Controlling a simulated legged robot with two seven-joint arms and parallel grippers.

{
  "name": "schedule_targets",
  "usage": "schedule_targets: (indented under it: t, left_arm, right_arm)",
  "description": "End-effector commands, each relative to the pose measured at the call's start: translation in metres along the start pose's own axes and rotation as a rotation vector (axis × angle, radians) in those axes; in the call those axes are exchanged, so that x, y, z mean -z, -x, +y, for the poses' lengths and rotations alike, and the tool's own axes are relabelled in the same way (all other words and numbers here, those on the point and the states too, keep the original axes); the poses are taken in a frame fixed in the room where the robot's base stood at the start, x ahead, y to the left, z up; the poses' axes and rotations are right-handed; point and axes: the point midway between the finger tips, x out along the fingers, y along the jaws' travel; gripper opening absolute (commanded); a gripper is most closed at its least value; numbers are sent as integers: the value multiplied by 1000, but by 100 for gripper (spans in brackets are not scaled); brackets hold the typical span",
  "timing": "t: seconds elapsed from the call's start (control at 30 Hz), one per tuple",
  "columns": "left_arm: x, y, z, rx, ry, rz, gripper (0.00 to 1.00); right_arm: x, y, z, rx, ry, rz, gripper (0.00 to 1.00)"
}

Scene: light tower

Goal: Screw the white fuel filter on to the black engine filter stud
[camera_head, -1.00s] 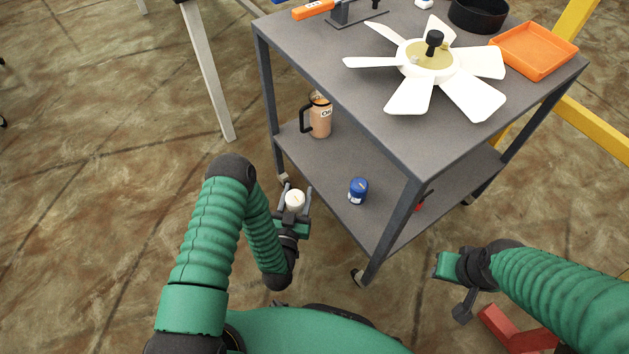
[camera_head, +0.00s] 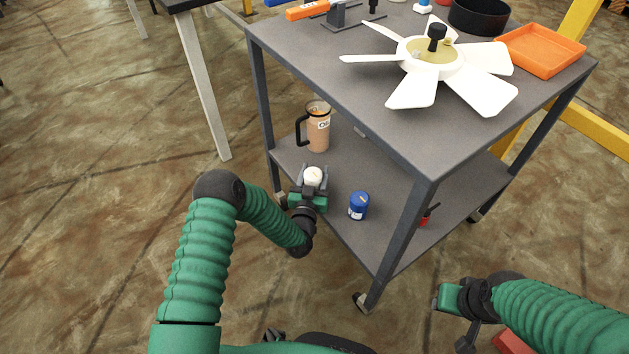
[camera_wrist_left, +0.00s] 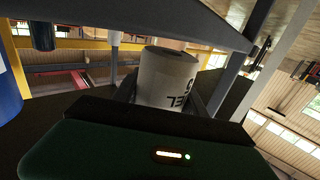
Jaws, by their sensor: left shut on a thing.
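The white fuel filter (camera_head: 313,177) is upright between the fingers of my left gripper (camera_head: 313,184), which is shut on it. Both are at the front left edge of the cart's lower shelf, in front of the tan mug. In the left wrist view the filter (camera_wrist_left: 167,78) is a white cylinder with dark lettering, its lower part hidden behind the gripper body. I cannot make out the black engine filter stud for sure. My right gripper (camera_head: 455,312) is at the lower right, away from the cart's shelves; its fingers do not show clearly.
The grey cart's top (camera_head: 320,70) overhangs the lower shelf (camera_head: 400,200). A tan mug (camera_head: 318,132) and a blue can (camera_head: 358,206) stand on that shelf. A white fan (camera_head: 430,62), a black bowl (camera_head: 478,14) and an orange tray (camera_head: 543,50) are on top. Cart legs (camera_head: 402,232) bound the shelf.

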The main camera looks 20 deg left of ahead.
Motion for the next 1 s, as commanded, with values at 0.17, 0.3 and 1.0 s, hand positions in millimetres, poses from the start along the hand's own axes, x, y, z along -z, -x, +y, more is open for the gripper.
schedule_targets:
  t: [0.17, 0.3, 1.0]
  left_arm:
    - [-9, -1, -1, 2, 0, 5, 0]
    - [-10, 0, -1, 1, 0, 5, 0]
    - [-11, 10, 0, -1, 1, -3, 71]
  right_arm:
    - [-2, -7, 0, 0, 0, 0, 36]
    - [-2, -8, 0, 0, 0, 0, 36]
    - [-1, -3, 0, 0, 0, -1, 36]
